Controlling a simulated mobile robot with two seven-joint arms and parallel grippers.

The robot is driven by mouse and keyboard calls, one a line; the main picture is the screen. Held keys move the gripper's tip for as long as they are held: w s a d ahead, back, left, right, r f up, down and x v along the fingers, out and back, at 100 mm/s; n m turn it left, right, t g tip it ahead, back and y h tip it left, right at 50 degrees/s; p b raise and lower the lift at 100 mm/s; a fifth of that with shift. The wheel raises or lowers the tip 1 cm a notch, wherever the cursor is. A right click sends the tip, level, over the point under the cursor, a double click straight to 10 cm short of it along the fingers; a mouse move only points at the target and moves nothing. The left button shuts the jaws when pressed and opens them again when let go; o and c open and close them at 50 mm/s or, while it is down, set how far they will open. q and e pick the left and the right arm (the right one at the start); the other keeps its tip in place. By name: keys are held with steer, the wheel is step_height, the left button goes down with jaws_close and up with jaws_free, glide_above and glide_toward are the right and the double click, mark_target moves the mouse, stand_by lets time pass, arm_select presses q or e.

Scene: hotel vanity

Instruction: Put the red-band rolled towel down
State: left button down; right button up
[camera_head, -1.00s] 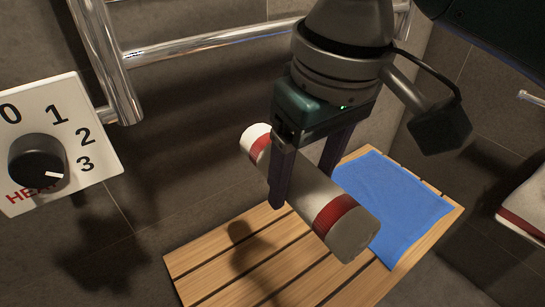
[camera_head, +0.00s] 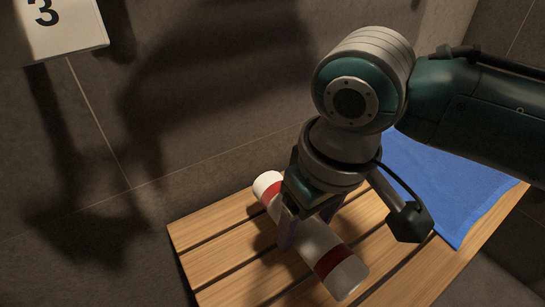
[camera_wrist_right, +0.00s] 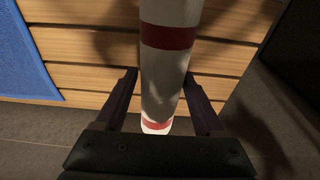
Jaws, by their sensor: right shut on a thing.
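The red-band rolled towel (camera_head: 317,239) is white with a red band near each end. It lies slantwise, low over the slatted wooden bench (camera_head: 207,262); I cannot tell whether it touches the slats. My right gripper (camera_head: 307,226) points down with its fingers on either side of the towel's middle, shut on it. The arm hides part of the towel. In the right wrist view the towel (camera_wrist_right: 165,88) runs between the two fingers (camera_wrist_right: 160,76), with the bench slats (camera_wrist_right: 95,48) behind. My left gripper is not in view.
A blue towel (camera_head: 445,190) lies flat on the bench to the right of the gripper; it also shows at the left of the right wrist view (camera_wrist_right: 24,62). The bench's left end is clear.

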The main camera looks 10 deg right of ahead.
mark_target(304, 242)
step_height(304, 242, down, 5)
steer(key=b, duration=0.3)
steer(key=shift+r, duration=0.2)
steer(key=shift+f, duration=0.15)
steer(key=o, duration=1.4)
steer(key=shift+o, duration=0.2)
